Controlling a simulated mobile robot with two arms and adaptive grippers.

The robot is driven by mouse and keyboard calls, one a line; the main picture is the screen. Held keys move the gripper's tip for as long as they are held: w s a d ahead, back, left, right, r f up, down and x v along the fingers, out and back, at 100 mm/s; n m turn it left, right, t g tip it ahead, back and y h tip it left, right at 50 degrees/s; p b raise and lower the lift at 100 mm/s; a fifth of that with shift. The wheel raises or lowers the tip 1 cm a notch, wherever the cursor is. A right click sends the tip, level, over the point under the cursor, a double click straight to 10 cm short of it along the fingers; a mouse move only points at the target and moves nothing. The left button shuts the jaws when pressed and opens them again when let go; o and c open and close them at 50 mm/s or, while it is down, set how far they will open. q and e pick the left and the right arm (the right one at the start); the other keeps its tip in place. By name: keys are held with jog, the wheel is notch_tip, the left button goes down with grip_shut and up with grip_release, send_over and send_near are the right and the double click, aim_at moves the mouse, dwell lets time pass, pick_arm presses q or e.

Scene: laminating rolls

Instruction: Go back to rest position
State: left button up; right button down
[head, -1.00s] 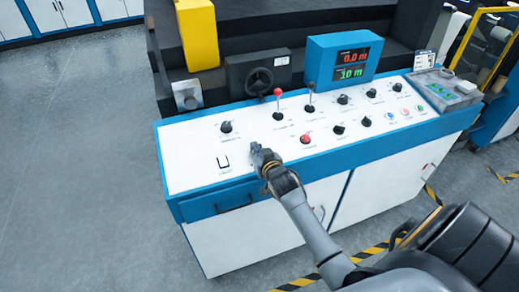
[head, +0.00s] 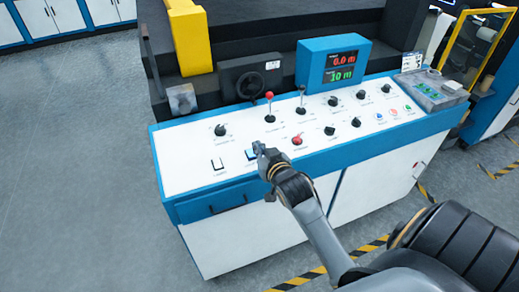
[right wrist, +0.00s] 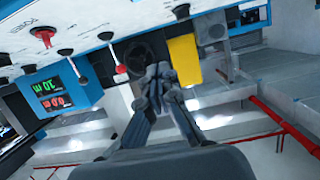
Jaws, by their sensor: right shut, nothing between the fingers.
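My right gripper (head: 261,149) is shut and empty, over the front part of the white control panel (head: 188,162), close to its front edge. I cannot tell whether it touches the panel. A small light-blue button (head: 251,154) shows just left of the fingertips, partly hidden by them. A red knob (head: 297,140) is right of the gripper. In the right wrist view the closed fingers (right wrist: 160,72) point away from me, with nothing between them, and the panel (right wrist: 110,14) shows upside down. My left gripper is not in view.
A red-topped lever (head: 269,95) and a black-topped lever (head: 302,90) stand up behind the gripper. A blue display box (head: 310,62) and a black handwheel (head: 250,84) are at the back. Open floor (head: 70,190) lies left of the console.

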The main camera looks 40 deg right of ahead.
jog(key=s+a+f+n+g+y, duration=0.15)
jog(key=s+a+f+g, duration=0.3)
jog(key=s, duration=0.45)
jog(key=s+a+f+n+g+y, duration=0.1)
jog(key=s+a+f+n+g, duration=0.3)
jog(key=s, duration=0.6)
jog(key=s+a+f+m+g+y, duration=0.1)
jog(key=s+a+f+g, duration=0.2)
jog(key=s+a, duration=0.45)
notch_tip(320, 180, down, 28)
jog(key=s+d+f+b, duration=0.1)
jog(key=s+b, duration=0.1)
jog(key=b, duration=0.1)
jog(key=s+d+f+g+b, duration=0.2)
jog(key=s+d+f+b, duration=0.1)
jog(key=s+f, duration=1.4)
jog(key=shift+d+f, duration=0.15)
jog(key=shift+f, duration=0.7)
jog(key=shift+s+n, duration=0.1)
jog(key=shift+n, duration=0.15)
